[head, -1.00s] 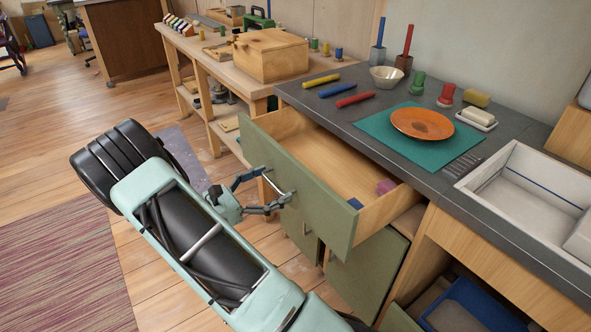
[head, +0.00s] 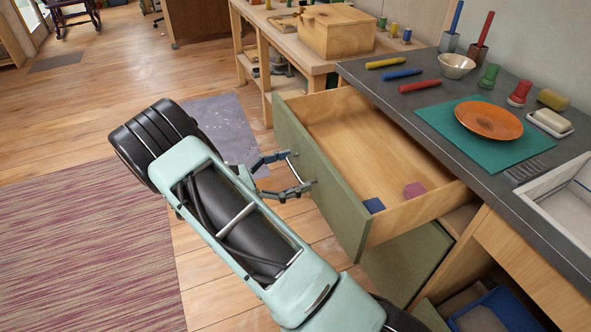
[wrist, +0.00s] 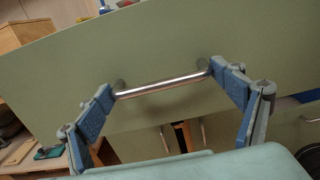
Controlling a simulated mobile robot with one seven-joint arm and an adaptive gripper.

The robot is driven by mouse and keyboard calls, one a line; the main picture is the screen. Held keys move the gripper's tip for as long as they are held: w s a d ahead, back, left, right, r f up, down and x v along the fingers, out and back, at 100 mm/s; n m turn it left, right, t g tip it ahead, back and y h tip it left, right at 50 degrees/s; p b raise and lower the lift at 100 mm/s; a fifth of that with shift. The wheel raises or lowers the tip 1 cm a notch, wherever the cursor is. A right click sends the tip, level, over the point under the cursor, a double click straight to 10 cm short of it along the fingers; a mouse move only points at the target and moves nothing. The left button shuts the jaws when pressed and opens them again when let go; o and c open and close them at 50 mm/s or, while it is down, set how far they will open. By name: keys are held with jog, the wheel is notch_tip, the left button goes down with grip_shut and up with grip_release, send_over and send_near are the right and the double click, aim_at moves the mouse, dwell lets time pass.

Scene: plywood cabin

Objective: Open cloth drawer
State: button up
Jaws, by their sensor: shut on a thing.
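The cloth drawer (head: 330,172) has a green front and a light wood inside, and it stands well out from under the counter. A blue folded cloth (head: 373,205) and a pink one (head: 414,190) lie inside near its right end. My gripper (head: 295,172) is at the metal bar handle on the drawer front. In the wrist view the handle (wrist: 165,87) runs between the two blue-padded fingers (wrist: 170,90), which meet its two ends. The gripper is shut on the handle.
A grey counter (head: 430,113) above the drawer holds a teal mat (head: 475,145) with an orange plate (head: 489,121). A wooden workbench with a box (head: 337,30) stands behind. A green cabinet door (head: 408,262) stands open below. The floor at left is free, with a striped rug (head: 80,240).

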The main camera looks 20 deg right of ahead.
jog(key=o, duration=1.4)
jog(key=shift+s+a, duration=0.15)
jog(key=shift+a, duration=0.15)
jog(key=a, duration=0.8)
jog(key=s+a, duration=0.1)
jog(key=a, duration=0.3)
jog(key=shift+d, duration=0.1)
